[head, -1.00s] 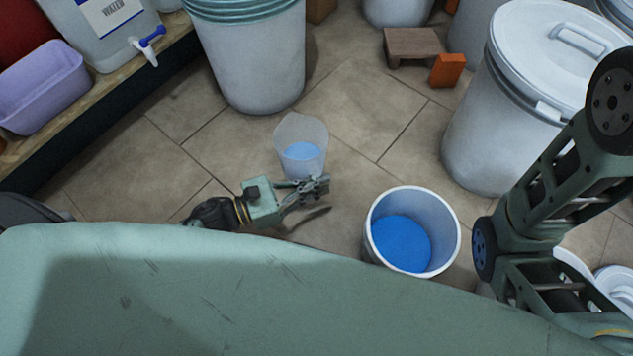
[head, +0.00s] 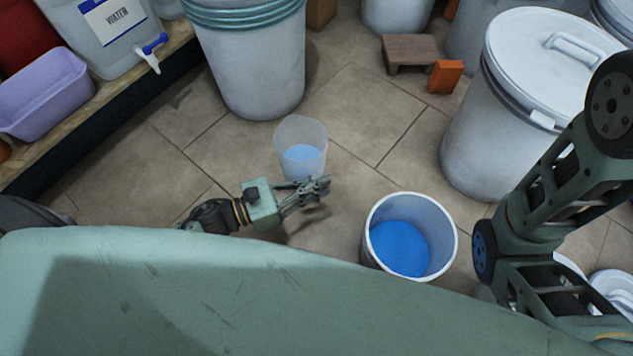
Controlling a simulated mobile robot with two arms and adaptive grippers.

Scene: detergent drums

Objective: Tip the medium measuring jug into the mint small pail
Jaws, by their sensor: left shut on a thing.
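The measuring jug (head: 301,134) is translucent, with blue stuff in its lower part. It is upright or nearly so, left of the pail and apart from it. My left gripper (head: 318,187) is shut on the jug at its near lower side; the fingers hide part of its base. A small pail (head: 444,238) stands open on the floor to the right, with blue contents (head: 399,248) inside. It looks white rather than mint in this light. My right gripper is not in view; only my right arm's links show at the right edge.
A lidded white drum (head: 490,135) stands right of the pail. A large white bucket (head: 255,75) is behind the jug. A brown stool (head: 409,50) and an orange block (head: 445,76) are at the back. A lilac tub (head: 45,95) and water container (head: 110,40) sit on a shelf at left.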

